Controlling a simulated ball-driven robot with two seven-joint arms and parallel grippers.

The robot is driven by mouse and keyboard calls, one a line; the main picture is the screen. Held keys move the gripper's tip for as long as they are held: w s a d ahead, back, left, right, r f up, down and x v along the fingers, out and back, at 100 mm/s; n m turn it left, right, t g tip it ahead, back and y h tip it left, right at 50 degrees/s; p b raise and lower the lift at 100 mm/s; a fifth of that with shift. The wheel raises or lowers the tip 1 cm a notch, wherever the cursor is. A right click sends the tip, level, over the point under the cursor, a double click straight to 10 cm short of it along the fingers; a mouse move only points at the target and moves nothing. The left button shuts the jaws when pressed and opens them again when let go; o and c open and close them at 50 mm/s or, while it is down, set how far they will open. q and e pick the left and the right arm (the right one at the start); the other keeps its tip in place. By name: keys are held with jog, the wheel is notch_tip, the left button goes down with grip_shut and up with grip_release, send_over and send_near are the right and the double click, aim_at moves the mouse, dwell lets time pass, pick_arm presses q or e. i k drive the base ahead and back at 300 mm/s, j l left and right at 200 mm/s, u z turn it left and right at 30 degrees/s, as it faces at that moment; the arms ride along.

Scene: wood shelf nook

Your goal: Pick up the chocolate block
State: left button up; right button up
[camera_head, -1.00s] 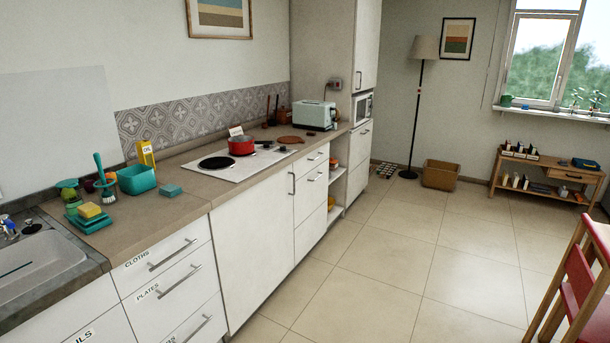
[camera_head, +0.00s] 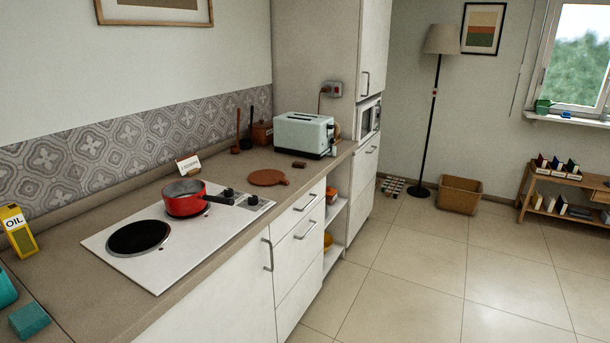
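A small dark brown block (camera_head: 299,165) lies on the counter in front of the toaster, to the right of a round brown board. It looks like the chocolate block, but it is too small to be sure. Neither of my grippers is in view.
A toaster (camera_head: 304,134) stands behind the block. The round board (camera_head: 268,178) lies beside the hob (camera_head: 180,238), which bears a red pot (camera_head: 184,198). An oil carton (camera_head: 18,232) and a teal sponge (camera_head: 30,320) are at the left. The floor (camera_head: 420,270) right of the counter is clear.

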aim_at(295, 164)
jog(key=i+l+u, duration=0.2)
jog(key=i+l, duration=0.25)
jog(key=i, duration=0.2)
jog(key=i+l+u, duration=0.15)
jog(key=i+l, duration=0.4)
jog(key=i, duration=0.05)
